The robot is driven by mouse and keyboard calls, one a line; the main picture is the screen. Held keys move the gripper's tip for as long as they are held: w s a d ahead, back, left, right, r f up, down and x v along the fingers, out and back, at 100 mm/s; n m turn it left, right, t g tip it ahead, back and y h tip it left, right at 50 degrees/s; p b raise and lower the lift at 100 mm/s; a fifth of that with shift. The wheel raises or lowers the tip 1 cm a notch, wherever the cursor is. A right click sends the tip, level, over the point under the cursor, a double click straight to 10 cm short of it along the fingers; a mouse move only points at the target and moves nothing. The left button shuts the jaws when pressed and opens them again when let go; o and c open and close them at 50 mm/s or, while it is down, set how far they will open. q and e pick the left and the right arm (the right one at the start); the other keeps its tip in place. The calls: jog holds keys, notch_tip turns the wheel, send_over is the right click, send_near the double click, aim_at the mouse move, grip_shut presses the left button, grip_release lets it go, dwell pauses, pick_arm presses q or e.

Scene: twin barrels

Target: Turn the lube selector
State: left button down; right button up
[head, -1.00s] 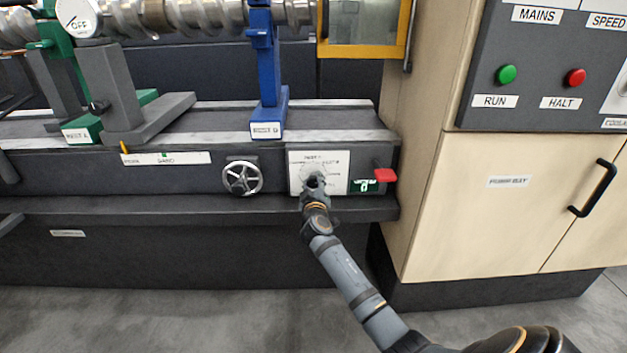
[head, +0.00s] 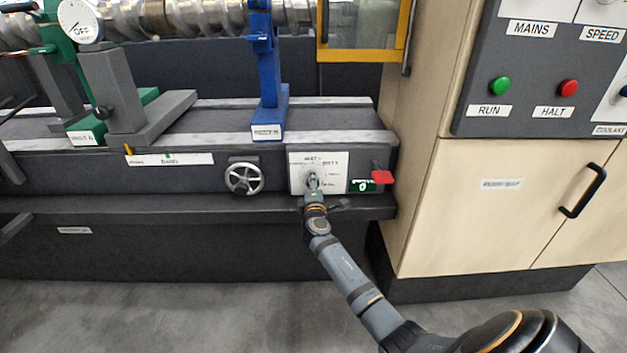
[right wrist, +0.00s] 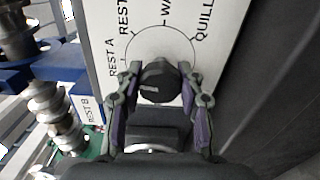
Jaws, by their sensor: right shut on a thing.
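The lube selector is a dark round knob (right wrist: 158,82) on a white plate (head: 333,172) on the front of the machine bed. In the right wrist view, printed labels fan out around its dial circle: REST A, another REST label, one starting WA, and QUILL. A small pale mark shows on the knob's face; which label the knob points to I cannot tell. My right gripper (right wrist: 160,98) is shut on the knob, one finger on each side. It also shows at the plate in the head view (head: 313,187). My left gripper is not in view.
A handwheel (head: 244,178) is left of the plate. A beige cabinet (head: 490,190) with a black handle (head: 583,190) stands to the right. The floor in front is clear.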

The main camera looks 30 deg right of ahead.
jog(key=n+p, duration=0.3)
jog(key=n, duration=0.4)
jog(key=shift+n, duration=0.4)
jog(key=shift+n+p, duration=0.5)
jog(key=shift+n, duration=0.4)
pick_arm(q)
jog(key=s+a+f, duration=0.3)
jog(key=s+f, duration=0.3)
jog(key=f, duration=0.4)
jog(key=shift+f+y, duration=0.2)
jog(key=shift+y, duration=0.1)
pick_arm(e)
jog(key=shift+n, duration=0.3)
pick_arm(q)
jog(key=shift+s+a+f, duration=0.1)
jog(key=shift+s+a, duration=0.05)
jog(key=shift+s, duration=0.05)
pick_arm(e)
jog(key=o, duration=1.2)
